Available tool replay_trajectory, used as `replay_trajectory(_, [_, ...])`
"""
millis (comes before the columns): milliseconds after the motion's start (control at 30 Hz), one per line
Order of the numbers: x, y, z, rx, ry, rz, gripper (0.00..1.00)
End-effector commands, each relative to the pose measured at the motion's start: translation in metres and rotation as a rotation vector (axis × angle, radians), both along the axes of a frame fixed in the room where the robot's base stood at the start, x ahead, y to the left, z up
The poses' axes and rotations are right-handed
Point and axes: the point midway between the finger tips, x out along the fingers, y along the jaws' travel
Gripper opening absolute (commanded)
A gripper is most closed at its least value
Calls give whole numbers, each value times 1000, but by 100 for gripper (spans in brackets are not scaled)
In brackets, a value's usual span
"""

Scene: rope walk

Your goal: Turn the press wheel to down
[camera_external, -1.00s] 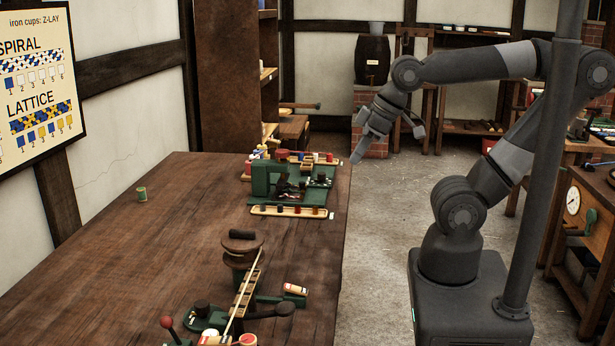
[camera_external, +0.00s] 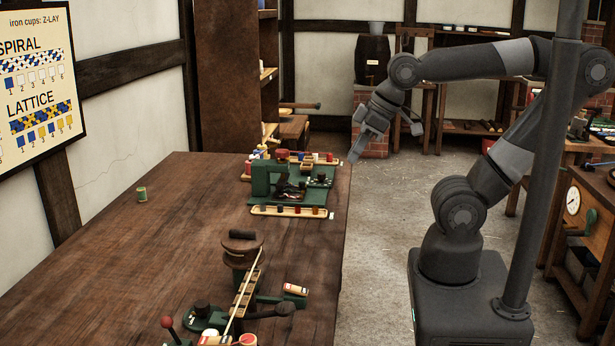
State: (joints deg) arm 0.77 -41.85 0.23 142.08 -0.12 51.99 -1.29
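No part is plainly recognisable as the press wheel. My gripper (camera_external: 356,157) points downward, close to the table's right edge and to the right of the green machine. It appears apart from the machine. Its fingers are small and seen from the side, so their opening is unclear.
The long wooden table (camera_external: 130,270) is mostly clear on its left. A dark round-topped device (camera_external: 242,243) and a green-based tool with a knob (camera_external: 285,309) are nearer. A barrel (camera_external: 372,60) stands behind my gripper.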

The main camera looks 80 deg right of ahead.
Motion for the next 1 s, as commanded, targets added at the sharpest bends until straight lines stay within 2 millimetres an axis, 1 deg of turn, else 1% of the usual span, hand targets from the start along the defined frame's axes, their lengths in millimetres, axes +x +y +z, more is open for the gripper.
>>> replay_trajectory(33, [7,-3,4,-15,12,6,17])
replay_trajectory(167, [34,-17,21,-77,55,47,28])
replay_trajectory(300, [72,-41,38,-151,120,115,39])
replay_trajectory(467, [115,-74,51,-213,197,199,52])
replay_trajectory(633, [159,-118,55,-253,277,295,66])
replay_trajectory(767, [189,-157,53,-266,333,371,66])
replay_trajectory(800, [197,-170,51,-268,348,396,66])
replay_trajectory(867, [209,-191,47,-268,370,430,66])
replay_trajectory(900, [216,-206,44,-267,384,455,66])
replay_trajectory(967, [226,-227,39,-263,403,492,66])
replay_trajectory(1000, [232,-243,34,-259,414,514,66])
